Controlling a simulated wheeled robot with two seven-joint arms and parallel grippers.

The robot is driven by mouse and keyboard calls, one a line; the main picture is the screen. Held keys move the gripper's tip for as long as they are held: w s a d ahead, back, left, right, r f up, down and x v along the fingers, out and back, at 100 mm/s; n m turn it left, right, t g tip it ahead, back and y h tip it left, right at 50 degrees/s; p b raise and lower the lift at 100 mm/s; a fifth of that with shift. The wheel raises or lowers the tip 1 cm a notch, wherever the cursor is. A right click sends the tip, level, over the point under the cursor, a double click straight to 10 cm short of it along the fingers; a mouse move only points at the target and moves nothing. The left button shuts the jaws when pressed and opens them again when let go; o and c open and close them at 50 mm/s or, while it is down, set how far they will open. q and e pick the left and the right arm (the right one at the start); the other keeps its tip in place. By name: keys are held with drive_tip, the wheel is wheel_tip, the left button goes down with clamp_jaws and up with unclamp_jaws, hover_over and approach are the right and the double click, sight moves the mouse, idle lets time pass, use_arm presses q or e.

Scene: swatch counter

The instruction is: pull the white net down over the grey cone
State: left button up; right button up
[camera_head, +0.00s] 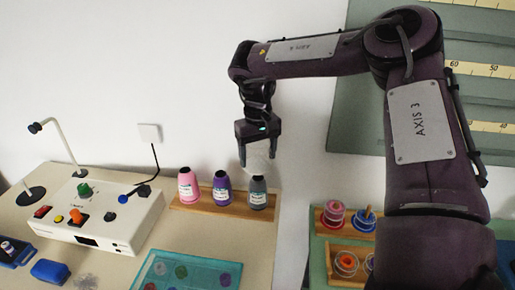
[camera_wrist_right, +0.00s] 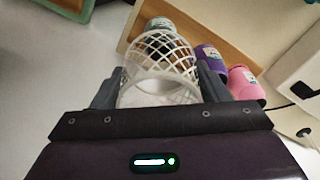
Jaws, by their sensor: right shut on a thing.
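My right gripper (camera_head: 258,146) points down above the grey cone (camera_head: 258,193) and is shut on the white net (camera_head: 259,162). The net hangs open below the fingers, with its lower end close to the cone's top. In the right wrist view the fingers (camera_wrist_right: 157,90) grip the net's near rim, and the white mesh (camera_wrist_right: 165,46) lies in line with the grey cone (camera_wrist_right: 158,24). I cannot tell whether the net's lower end is around the cone's tip or just above it. The grey cone stands upright at the right end of a wooden rack. My left gripper is not in view.
Purple (camera_head: 222,190) and pink (camera_head: 188,186) cones stand on the wooden rack (camera_head: 240,210) left of the grey one. A white control box (camera_head: 120,222) is further left, and a teal tray (camera_head: 163,263) is in front. Spools (camera_head: 333,213) sit on a separate stand at right.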

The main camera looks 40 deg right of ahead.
sight(258, 190)
drive_tip(key=shift+s+a+f, duration=0.15)
drive_tip(key=shift+f, duration=0.3)
drive_tip(key=shift+f+b, duration=0.4)
drive_tip(key=shift+f, duration=0.65)
drive_tip(key=shift+f+b, duration=0.4)
drive_tip(key=shift+f, duration=0.05)
drive_tip(key=shift+f+b, duration=0.85)
drive_tip(key=shift+b, duration=0.1)
drive_tip(key=shift+f+b, duration=3.3)
drive_tip(key=shift+f, duration=0.05)
use_arm(q)
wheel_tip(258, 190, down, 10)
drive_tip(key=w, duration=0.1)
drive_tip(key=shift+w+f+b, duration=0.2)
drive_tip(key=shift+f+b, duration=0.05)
drive_tip(key=shift+b, duration=0.2)
use_arm(e)
drive_tip(key=shift+f, duration=0.5)
